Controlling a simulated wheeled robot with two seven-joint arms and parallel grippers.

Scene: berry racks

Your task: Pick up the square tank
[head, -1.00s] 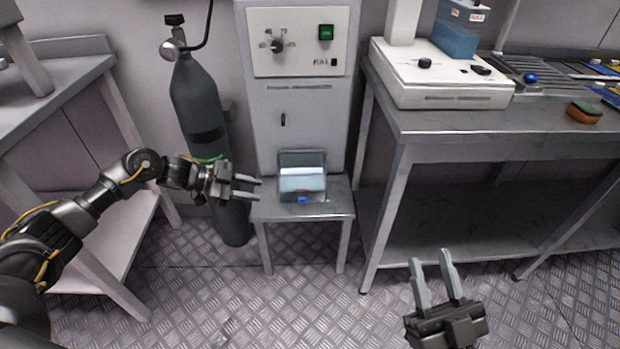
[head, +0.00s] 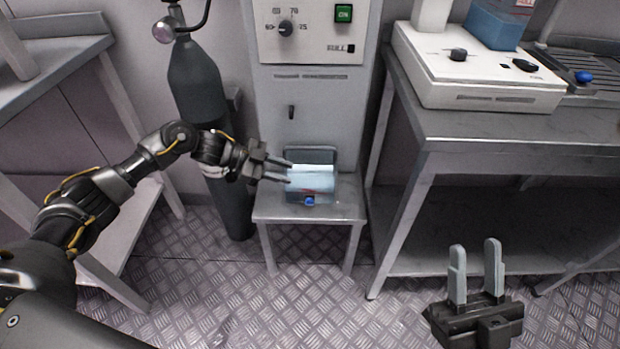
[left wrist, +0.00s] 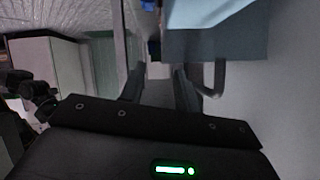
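The square tank (head: 313,183), a pale blue see-through box with a blue knob low on its front, stands on a small metal stand (head: 335,211) before the grey machine. My left gripper (head: 289,173) is at the tank's left side, its two fingers apart and pointing toward it. I cannot tell whether the fingertips touch it. In the left wrist view, the pale blue body (left wrist: 218,32) shows at the upper right, above the open fingers (left wrist: 160,88), with nothing visible between them. My right gripper (head: 475,272) is open and empty over the floor at lower right.
The grey machine (head: 312,115) with a dial and green switch rises behind the stand. A dark gas cylinder (head: 197,92) stands left of it. A steel table (head: 480,148) at right bears a white device (head: 478,72) with a blue container (head: 496,27). The front floor is clear.

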